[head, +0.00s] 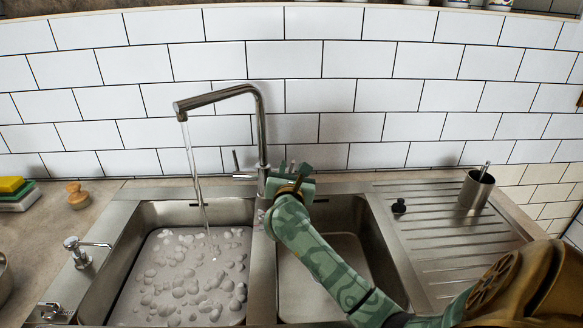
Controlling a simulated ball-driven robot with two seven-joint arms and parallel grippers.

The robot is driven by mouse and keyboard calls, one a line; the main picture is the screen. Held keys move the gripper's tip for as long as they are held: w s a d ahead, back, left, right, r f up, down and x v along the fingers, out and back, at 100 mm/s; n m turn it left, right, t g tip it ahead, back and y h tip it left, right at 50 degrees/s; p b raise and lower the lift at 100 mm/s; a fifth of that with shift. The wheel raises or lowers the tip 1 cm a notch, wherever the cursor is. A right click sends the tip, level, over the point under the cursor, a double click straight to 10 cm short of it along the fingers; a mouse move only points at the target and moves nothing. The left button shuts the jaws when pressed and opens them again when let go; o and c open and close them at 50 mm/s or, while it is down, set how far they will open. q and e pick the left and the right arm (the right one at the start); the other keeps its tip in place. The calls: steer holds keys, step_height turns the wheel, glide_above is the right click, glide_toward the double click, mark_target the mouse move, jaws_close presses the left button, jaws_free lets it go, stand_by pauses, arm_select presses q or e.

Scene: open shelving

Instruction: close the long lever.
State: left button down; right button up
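A tall chrome faucet (263,130) stands behind the double sink, its spout reaching left. Water (195,175) runs from the spout into the left basin. A slim lever (237,160) stands up at the left side of the faucet's base. My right gripper (292,170) is beside the faucet base on its right, in front of the tiled wall. The green arm hides part of the divider and right basin. The gripper's small fingers point away, and their opening is unclear. I cannot tell whether the gripper touches the faucet. My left gripper is not in view.
The left basin (128,250) holds water with bubbles. A soap dispenser (80,250) stands at its left. Sponges (14,190) and a wooden brush (77,196) lie on the left counter. A metal cup (475,190) and black stopper (399,206) stand on the right drainboard (455,250).

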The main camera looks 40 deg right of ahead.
mark_target(292, 165)
steer(key=shift+x, duration=1.6)
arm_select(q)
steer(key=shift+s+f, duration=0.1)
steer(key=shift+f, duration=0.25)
